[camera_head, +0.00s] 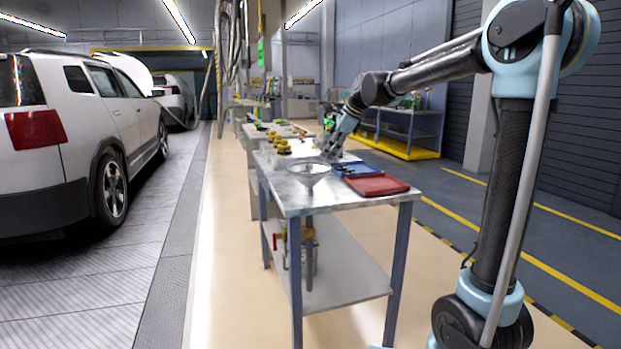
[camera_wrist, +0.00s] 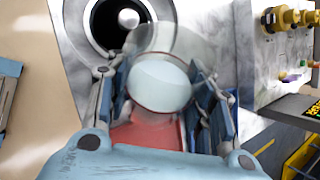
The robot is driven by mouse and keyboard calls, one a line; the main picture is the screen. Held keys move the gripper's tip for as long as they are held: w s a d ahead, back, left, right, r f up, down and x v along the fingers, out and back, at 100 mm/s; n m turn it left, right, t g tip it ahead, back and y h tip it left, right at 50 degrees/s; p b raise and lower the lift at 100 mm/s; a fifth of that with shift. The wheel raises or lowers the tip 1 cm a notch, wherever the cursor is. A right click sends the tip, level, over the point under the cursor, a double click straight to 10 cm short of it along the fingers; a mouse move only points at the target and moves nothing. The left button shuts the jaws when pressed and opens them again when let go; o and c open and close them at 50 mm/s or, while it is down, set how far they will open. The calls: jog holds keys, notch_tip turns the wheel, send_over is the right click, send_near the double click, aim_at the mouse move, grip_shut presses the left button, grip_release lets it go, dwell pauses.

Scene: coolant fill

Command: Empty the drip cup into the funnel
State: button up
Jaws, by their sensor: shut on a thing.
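My gripper (camera_wrist: 160,95) is shut on the drip cup (camera_wrist: 160,82), a clear cup with a pale round disc showing in it, between the two fingers. I cannot tell whether the disc is its base or liquid, nor how far the cup is tilted. The funnel (camera_head: 309,171) is a wide, shiny metal cone at the near left part of the metal table. In the wrist view the funnel (camera_wrist: 96,22) is a dark ring with a bright centre, partly behind the cup's rim. In the head view my gripper (camera_head: 331,150) is just behind and right of the funnel; the cup is not clear there.
A red tray (camera_head: 376,186) and a blue tray (camera_head: 348,167) lie on the metal table (camera_head: 308,201), right of the funnel. Yellow fittings (camera_head: 283,147) stand on the bench behind. A white car (camera_head: 110,110) is at left. The floor left of the table is clear.

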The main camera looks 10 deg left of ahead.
jog(key=shift+f, duration=0.1)
dwell(0.3)
jog(key=shift+r+n+t+h+p, duration=0.3)
jog(key=shift+r+t+h, duration=0.25)
jog(key=shift+h, duration=0.35)
jog(key=shift+a+f+n+t+h+p, duration=0.1)
jog(key=shift+f+n+t+h+p, duration=0.15)
jog(key=shift+f+t+h, duration=0.35)
jog(key=shift+a+f+n+t+h+p, duration=0.15)
jog(key=shift+f+t+h+p, duration=0.1)
jog(key=shift+h, duration=0.55)
dwell(1.5)
jog(key=shift+s+a+f+t+h, duration=0.3)
jog(key=shift+s+a+t+h, duration=0.15)
jog(key=shift+a+h, duration=0.15)
dwell(0.8)
jog(key=shift+s+a+r+n+t+h+p, duration=0.1)
jog(key=shift+r+n+t+h+p, duration=0.25)
jog(key=shift+h, duration=0.35)
dwell(0.6)
jog(key=shift+w+d+f+g+y, duration=0.2)
jog(key=shift+d+f+g+y, duration=0.15)
jog(key=shift+g+y, duration=0.25)
jog(key=shift+w+d+r+y, duration=0.3)
jog(key=shift+d+y, duration=0.15)
jog(key=shift+y, duration=0.15)
jog(key=shift+r, duration=0.1)
